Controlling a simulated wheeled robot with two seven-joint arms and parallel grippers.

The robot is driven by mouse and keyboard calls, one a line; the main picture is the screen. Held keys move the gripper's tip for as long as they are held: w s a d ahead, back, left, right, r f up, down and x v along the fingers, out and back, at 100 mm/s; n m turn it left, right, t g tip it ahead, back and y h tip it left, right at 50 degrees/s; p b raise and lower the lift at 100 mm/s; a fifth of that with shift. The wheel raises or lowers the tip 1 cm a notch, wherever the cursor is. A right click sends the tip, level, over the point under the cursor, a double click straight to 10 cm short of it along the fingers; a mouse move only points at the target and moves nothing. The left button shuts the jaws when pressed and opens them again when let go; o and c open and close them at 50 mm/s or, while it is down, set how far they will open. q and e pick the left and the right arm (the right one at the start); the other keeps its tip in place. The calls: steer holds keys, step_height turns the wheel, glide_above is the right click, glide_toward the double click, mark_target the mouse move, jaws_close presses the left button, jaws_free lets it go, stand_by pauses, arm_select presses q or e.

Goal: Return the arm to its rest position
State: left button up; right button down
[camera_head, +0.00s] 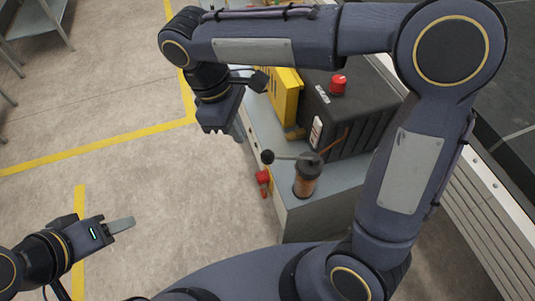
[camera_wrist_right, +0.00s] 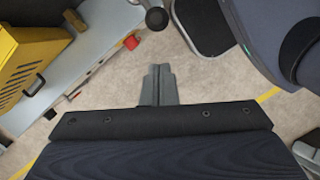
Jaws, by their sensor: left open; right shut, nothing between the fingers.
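My right arm is raised and bent across the top of the head view. Its gripper (camera_head: 238,134) points down beside the left edge of the grey bench, above the floor. In the right wrist view my right gripper (camera_wrist_right: 158,70) has its two fingers together with nothing between them, over bare floor. My left gripper (camera_head: 122,224) is at the lower left of the head view, over the floor, pointing right and empty. Its fingers overlap in this view, so the gap between them is hard to see.
The grey bench (camera_head: 290,222) carries a black machine (camera_head: 345,110) with a red button (camera_head: 338,84), a yellow box (camera_head: 284,96) and a ball-ended lever (camera_head: 268,157) on a copper-coloured cylinder (camera_head: 306,180). A red knob (camera_head: 263,178) sits at its side.

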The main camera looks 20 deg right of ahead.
stand_by(0.5)
steer(key=s+d+f+m+t+y, duration=0.2)
steer(key=s+d+m+t+y, duration=0.4)
steer(key=s+d+m, duration=0.6)
steer(key=d+m+t, duration=0.1)
steer(key=d, duration=0.2)
steer(key=shift+s+f+m, duration=0.35)
steer(key=shift+f+m, duration=0.05)
steer(key=shift+r, duration=0.1)
